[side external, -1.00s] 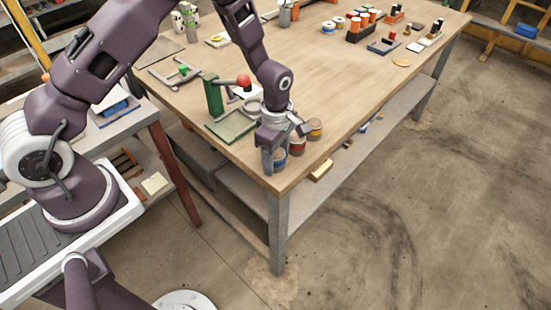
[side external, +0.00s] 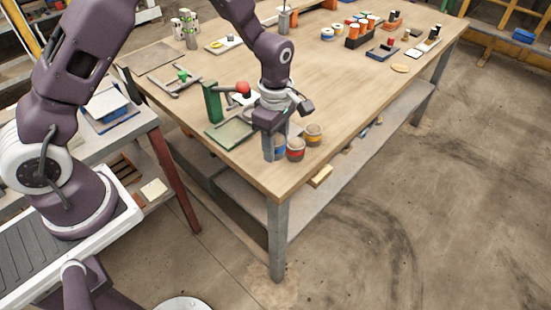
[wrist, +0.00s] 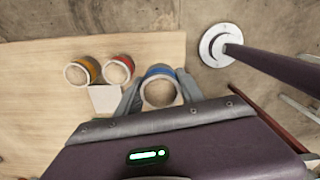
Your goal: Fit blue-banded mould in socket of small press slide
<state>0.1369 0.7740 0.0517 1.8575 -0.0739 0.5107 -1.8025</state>
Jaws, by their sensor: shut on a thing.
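The blue-banded mould (wrist: 158,73) is a pale round cup held between both fingers of my gripper (wrist: 160,94) in the wrist view. In the side view my gripper (side external: 275,152) is near the front table corner, and its fingers partly hide the mould (side external: 281,148). The mould appears raised a little above the table. The small press has a green post (side external: 212,103), a red ball handle (side external: 243,88) and a flat grey-green plate (side external: 230,133), just left of my gripper. The slide's socket cannot be made out; my gripper covers part of that area.
A red-banded mould (side external: 296,150) and an orange-banded mould (side external: 313,134) stand right of my gripper. A pale square (wrist: 105,98) lies beside them on the table (side external: 330,80). A clamp-like tool (side external: 178,82) lies behind the press. The table middle is clear.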

